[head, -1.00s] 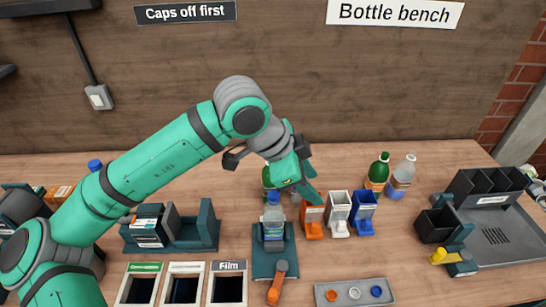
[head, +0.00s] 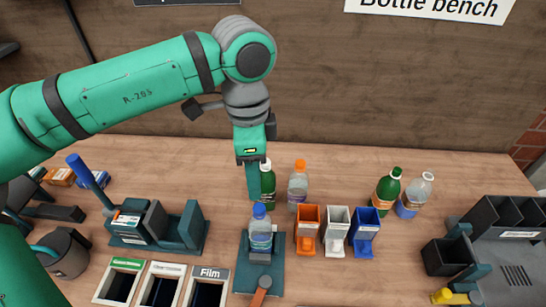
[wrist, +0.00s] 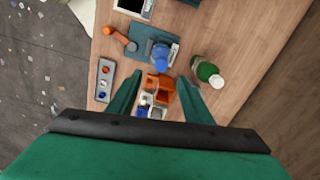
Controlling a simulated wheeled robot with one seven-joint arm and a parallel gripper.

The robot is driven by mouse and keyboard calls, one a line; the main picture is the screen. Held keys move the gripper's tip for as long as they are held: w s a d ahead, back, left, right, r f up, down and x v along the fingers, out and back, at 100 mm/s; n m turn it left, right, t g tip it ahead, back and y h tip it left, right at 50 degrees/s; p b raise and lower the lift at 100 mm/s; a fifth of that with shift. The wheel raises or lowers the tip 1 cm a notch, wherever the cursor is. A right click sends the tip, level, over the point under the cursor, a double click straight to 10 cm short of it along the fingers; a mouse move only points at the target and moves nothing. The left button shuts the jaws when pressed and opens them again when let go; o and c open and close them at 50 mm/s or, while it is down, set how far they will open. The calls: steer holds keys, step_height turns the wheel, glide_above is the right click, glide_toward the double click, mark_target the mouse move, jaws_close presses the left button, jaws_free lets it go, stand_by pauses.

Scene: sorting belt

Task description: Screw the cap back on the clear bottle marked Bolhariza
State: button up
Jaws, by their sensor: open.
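A clear bottle with a blue cap (head: 261,235) stands upright in a teal holder (head: 246,278). A second clear bottle with an orange cap (head: 298,190) stands behind the dispensers. A third clear bottle (head: 414,196), with a pale top, stands at the right; I cannot tell whether it is capped. No label is readable, so I cannot tell which is Bolhariza. Loose caps lie in a grey tray (wrist: 104,78) in the wrist view. My gripper (head: 254,196) points down behind the blue-capped bottle, open and empty; its fingers (wrist: 158,84) are spread in the wrist view.
A green bottle with a white cap (head: 267,186) stands close behind my gripper. Another green bottle (head: 386,192) is at the right. Orange (head: 307,230), white (head: 336,230) and blue (head: 364,231) dispensers stand right of the holder. Open bins (head: 207,291) lie front left.

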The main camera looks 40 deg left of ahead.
mark_target(257, 209)
steer(key=f, duration=1)
steer(key=shift+w+f, duration=0.3)
steer(key=shift+f, duration=0.1)
steer(key=c, duration=1.2)
steer(key=shift+o, duration=0.2)
steer(key=m, duration=0.5)
steer(key=shift+w, duration=0.1)
steer(key=shift+s, duration=0.2)
steer(key=shift+m, duration=0.3)
